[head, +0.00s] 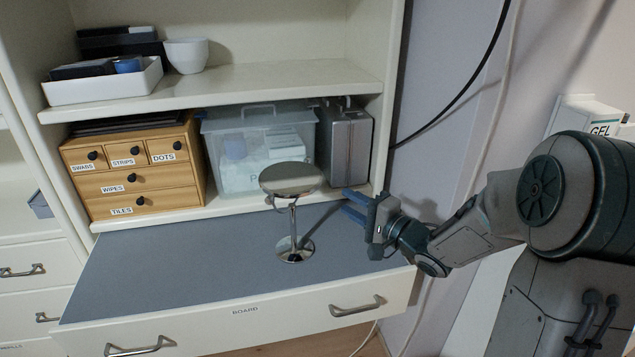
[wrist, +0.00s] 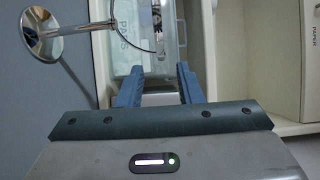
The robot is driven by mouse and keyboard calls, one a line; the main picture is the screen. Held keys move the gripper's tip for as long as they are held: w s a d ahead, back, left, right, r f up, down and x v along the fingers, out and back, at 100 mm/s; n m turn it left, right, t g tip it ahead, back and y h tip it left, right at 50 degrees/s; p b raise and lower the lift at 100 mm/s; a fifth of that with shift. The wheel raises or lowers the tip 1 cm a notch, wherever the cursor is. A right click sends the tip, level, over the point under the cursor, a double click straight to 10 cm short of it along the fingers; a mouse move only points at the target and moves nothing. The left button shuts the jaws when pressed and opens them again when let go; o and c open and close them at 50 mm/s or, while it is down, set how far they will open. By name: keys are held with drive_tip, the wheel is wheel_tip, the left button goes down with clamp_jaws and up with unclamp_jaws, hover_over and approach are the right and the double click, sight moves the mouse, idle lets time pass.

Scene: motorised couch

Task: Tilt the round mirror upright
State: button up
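The round mirror (head: 291,178) stands on a thin metal stem with a round base (head: 294,250) on the grey pull-out board. Its disc is tilted back to nearly flat, face up. My gripper (head: 348,202) is to the right of the mirror, a little below disc height, with its fingers pointing left. It is apart from the mirror. In the wrist view the two blue fingers (wrist: 160,82) are spread with nothing between them. The mirror's base (wrist: 40,34) and stem show at upper left there; the disc's outline is hard to make out.
Behind the board (head: 190,270) stand a wooden drawer box (head: 190,165), a clear plastic bin (head: 228,180) and a grey metal case (head: 350,145), close behind my gripper. A shelf (head: 250,85) overhangs them. The board's left part is clear.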

sight(319, 186)
drive_tip(key=x, duration=1.1)
drive_tip(key=shift+a, duration=0.1)
clamp_jaws()
